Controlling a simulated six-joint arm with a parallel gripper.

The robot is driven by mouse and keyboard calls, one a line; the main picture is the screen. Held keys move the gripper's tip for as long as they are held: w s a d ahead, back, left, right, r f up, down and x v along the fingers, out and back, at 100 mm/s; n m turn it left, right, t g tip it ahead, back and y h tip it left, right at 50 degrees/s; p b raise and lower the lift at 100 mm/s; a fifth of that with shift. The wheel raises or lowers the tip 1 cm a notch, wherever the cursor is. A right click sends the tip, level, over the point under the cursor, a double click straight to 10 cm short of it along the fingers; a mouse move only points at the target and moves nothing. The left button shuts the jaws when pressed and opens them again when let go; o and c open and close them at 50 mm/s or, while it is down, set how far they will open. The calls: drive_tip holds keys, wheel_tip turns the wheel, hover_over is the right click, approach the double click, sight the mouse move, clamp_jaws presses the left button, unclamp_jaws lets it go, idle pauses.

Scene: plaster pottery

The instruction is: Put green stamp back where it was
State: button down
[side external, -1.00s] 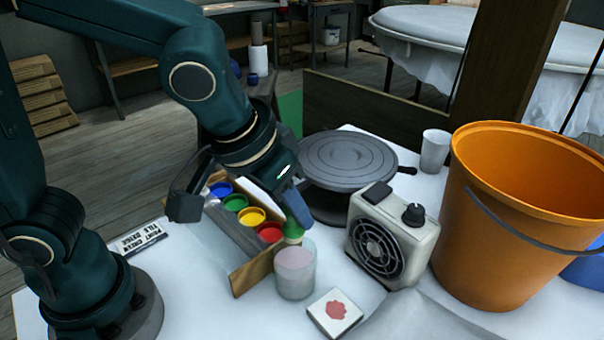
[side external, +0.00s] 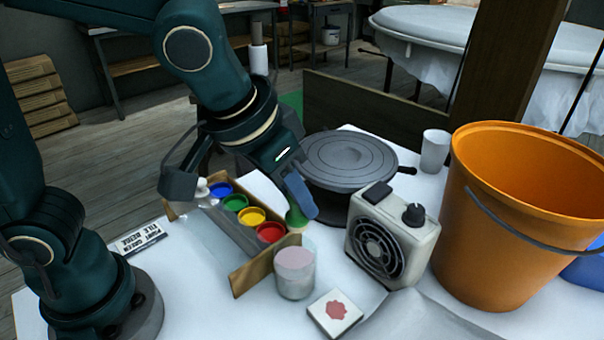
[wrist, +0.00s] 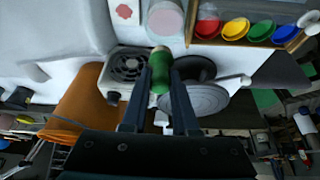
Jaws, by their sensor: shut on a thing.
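My gripper (side external: 303,203) is shut on the green stamp (side external: 297,217), in the gap between the cup and the turntable. The fingers hide part of the stamp in the side view. In the wrist view the stamp (wrist: 160,72) sits between the two fingers of my gripper (wrist: 160,62). A square white tile (side external: 336,313) with a red print lies on the table in front of the cup. A wooden tray (side external: 252,272) holds blue, green, yellow and red paint pots in a row, left of the stamp.
A clear cup with pinkish contents (side external: 295,275) stands at the tray's near end. A grey turntable (side external: 350,158) is behind my gripper, and a fan heater (side external: 393,240) is to its right. An orange bucket (side external: 515,220) fills the right side. A white cup (side external: 435,150) stands farther back.

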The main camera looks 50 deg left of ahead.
drive_tip(key=w+a+n+y, duration=0.15)
drive_tip(key=w+a, duration=0.25)
drive_tip(key=a, duration=0.4)
drive_tip(key=w+a+n+y, duration=0.1)
drive_tip(key=w+a+n, duration=0.2)
drive_tip(key=a, duration=0.6)
drive_tip(key=s+a+f+n+g+y, duration=0.1)
drive_tip(key=s+a+n, duration=0.2)
drive_tip(key=a, duration=0.5)
drive_tip(key=s+a+f+n+y, duration=0.1)
drive_tip(key=s+a+n, duration=0.15)
drive_tip(key=a, duration=0.55)
drive_tip(key=shift+h, duration=0.25)
drive_tip(key=w+d+f, duration=0.2)
drive_tip(key=w, duration=0.1)
drive_tip(key=w+d+f, duration=0.2)
drive_tip(key=w, duration=0.1)
drive_tip(key=w+d+f, duration=0.2)
drive_tip(key=w+f, duration=0.1)
drive_tip(key=shift+d, duration=0.35)
drive_tip(key=shift+w+f, duration=0.1)
drive_tip(key=shift+f, duration=2)
drive_tip(key=shift+f, duration=0.1)
drive_tip(key=c, duration=0.7)
unclamp_jaws()
